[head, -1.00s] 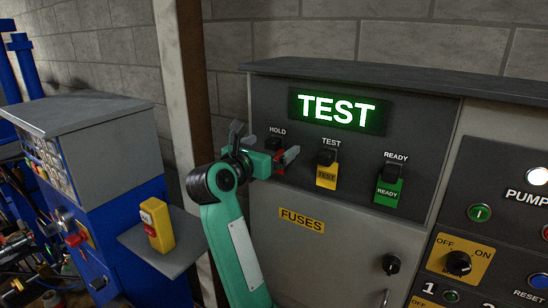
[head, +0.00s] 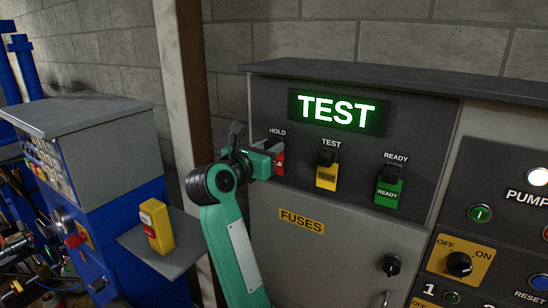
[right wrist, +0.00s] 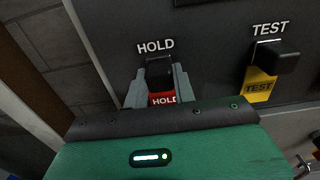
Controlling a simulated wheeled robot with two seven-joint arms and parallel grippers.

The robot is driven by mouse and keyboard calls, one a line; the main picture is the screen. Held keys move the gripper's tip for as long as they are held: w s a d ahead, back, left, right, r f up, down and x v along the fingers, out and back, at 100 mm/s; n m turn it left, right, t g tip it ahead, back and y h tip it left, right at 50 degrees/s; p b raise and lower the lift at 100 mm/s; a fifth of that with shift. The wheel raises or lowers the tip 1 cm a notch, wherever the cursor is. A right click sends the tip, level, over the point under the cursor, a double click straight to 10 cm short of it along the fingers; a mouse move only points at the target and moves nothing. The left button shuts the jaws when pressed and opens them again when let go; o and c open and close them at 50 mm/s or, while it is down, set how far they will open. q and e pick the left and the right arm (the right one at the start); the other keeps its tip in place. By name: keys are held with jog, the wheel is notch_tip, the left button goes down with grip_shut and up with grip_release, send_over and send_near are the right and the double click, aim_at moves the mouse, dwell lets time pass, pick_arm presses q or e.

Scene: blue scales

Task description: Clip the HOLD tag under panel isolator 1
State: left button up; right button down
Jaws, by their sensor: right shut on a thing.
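The red HOLD tag (head: 280,165) hangs at the black holder under the HOLD label, at the left of the dark tag panel. It also shows in the right wrist view (right wrist: 163,99), partly hidden by the fingers. My right gripper (right wrist: 160,82) is shut on the HOLD tag, one grey finger on each side; it also shows in the head view (head: 272,148). A rotary switch on a yellow OFF/ON plate (head: 479,267) is at lower right, above a white "1". Whether it is panel isolator 1 I cannot tell. My left gripper is not in view.
The yellow TEST tag (head: 326,177) and green READY tag (head: 388,192) hang to the right. The lit display (head: 338,109) reads TEST. A yellow button box (head: 157,226) stands on a grey shelf at left. A cabinet knob (head: 391,265) sticks out below.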

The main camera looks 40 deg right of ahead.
jog(key=shift+a, duration=0.15)
jog(key=shift+b+v, duration=0.75)
jog(key=shift+v, duration=2.15)
